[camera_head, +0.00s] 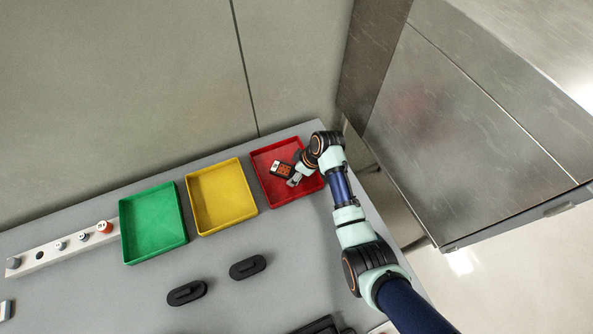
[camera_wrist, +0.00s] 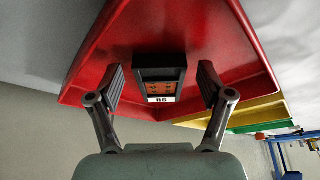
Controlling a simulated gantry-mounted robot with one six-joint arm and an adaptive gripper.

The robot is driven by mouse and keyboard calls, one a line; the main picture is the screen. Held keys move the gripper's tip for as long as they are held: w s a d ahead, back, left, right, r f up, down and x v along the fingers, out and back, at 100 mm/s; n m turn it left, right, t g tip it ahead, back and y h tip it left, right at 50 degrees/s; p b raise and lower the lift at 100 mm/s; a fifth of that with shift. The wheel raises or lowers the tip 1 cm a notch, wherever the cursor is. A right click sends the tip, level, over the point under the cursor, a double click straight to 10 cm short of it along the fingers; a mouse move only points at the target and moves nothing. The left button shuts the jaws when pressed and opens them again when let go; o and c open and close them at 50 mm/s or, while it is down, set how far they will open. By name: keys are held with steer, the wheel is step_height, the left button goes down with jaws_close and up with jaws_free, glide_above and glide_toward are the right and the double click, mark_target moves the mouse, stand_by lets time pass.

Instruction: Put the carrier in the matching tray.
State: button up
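The carrier (camera_head: 282,169) is a small dark block with an orange face and a white label. It lies within the outline of the red tray (camera_head: 301,195) in the head view. In the wrist view the carrier (camera_wrist: 161,72) shows a label that seems to read R6, with the red tray (camera_wrist: 225,45) behind and around it. My gripper (camera_head: 293,178) is over the red tray, close to the carrier. In the wrist view my gripper (camera_wrist: 161,84) has its two fingers on either side of the carrier, with a visible gap at each side. The fingers are open.
A yellow tray (camera_head: 221,197) and a green tray (camera_head: 153,224) stand to the left. A pale rail (camera_head: 62,250) with several small round parts is at far left. Two black oval pieces (camera_head: 187,292) (camera_head: 248,267) lie in front. A metal cabinet (camera_head: 470,120) stands at right.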

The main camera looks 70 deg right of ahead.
steer(key=p+v, duration=0.3)
steer(key=v, duration=0.9)
steer(key=shift+r, duration=0.2)
steer(key=shift+w, duration=0.1)
steer(key=w+a+r+t+h, duration=0.1)
steer(key=w+a+r, duration=0.3)
steer(key=w+a, duration=0.3)
steer(key=w+a+r+n+t, duration=0.1)
steer(key=w+a+r+t, duration=0.3)
steer(key=a, duration=0.6)
steer(key=w+a+r+g+h, duration=0.1)
steer(key=w+a+r, duration=0.2)
steer(key=w+a, duration=0.45)
steer(key=s+a+r+t+y, duration=0.1)
steer(key=a+r+t, duration=0.1)
steer(key=a+r, duration=0.3)
steer(key=s+a+r+t+y, duration=0.1)
steer(key=a+r, duration=0.4)
steer(key=a, duration=0.9)
steer(key=shift+s+t, duration=0.25)
steer(key=shift+t, duration=0.35)
steer(key=shift+d+r, duration=0.1)
